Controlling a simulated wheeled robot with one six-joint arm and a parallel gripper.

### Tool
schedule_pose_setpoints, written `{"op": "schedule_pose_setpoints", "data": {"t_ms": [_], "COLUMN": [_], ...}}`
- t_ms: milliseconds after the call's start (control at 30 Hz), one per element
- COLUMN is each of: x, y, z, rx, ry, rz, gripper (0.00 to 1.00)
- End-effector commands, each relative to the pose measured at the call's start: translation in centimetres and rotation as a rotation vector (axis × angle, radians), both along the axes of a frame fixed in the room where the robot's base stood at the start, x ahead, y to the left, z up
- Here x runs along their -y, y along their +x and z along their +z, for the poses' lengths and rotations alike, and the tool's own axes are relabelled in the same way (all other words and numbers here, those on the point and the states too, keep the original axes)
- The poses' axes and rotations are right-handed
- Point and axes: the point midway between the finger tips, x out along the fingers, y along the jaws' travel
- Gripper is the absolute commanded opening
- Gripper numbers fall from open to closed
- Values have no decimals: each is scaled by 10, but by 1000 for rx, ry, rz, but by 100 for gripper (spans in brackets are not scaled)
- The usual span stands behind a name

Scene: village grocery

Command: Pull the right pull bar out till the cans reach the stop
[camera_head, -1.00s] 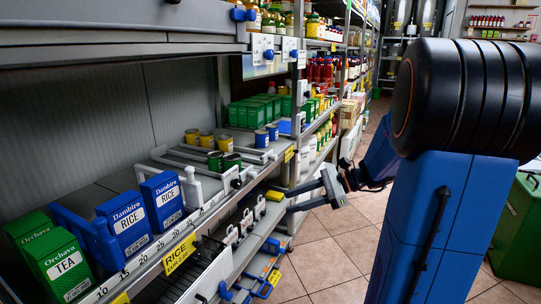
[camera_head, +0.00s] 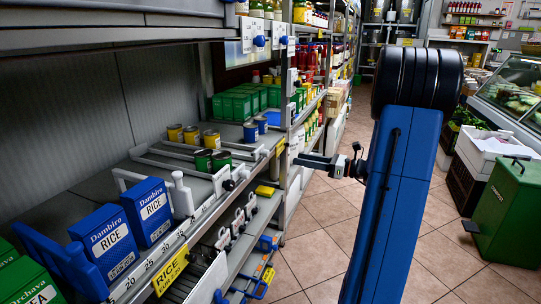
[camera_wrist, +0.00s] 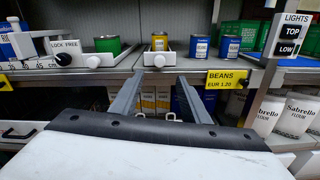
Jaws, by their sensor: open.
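Two white pull bars stand on the shelf in the wrist view. In the head view, yellow cans (camera_head: 191,135) and green cans (camera_head: 221,160) stand between the white rails. My gripper (camera_wrist: 160,80) is open and empty, with its fingers pointing at the shelf, below and in front of the right bar's knob. In the head view, my gripper (camera_head: 297,160) is apart from the shelf.
Blue cans (camera_wrist: 199,47) stand right of the right bar. A yellow BEANS label (camera_wrist: 228,79) hangs on the shelf edge. A "LOCK FREE" plate (camera_wrist: 66,47) is at left. Flour bags (camera_wrist: 296,115) stand lower right. The tiled aisle (camera_head: 310,245) is open; a green bin (camera_head: 508,215) stands right.

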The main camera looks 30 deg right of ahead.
Motion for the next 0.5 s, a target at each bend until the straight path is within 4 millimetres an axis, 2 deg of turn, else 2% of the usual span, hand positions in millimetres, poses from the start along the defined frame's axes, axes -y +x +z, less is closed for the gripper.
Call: {"op": "schedule_pose_setpoints", "data": {"t_ms": [500], "x": [-54], "y": [67], "z": [-1], "rx": [-1], "ry": [-1], "rz": [4], "gripper": [42]}}
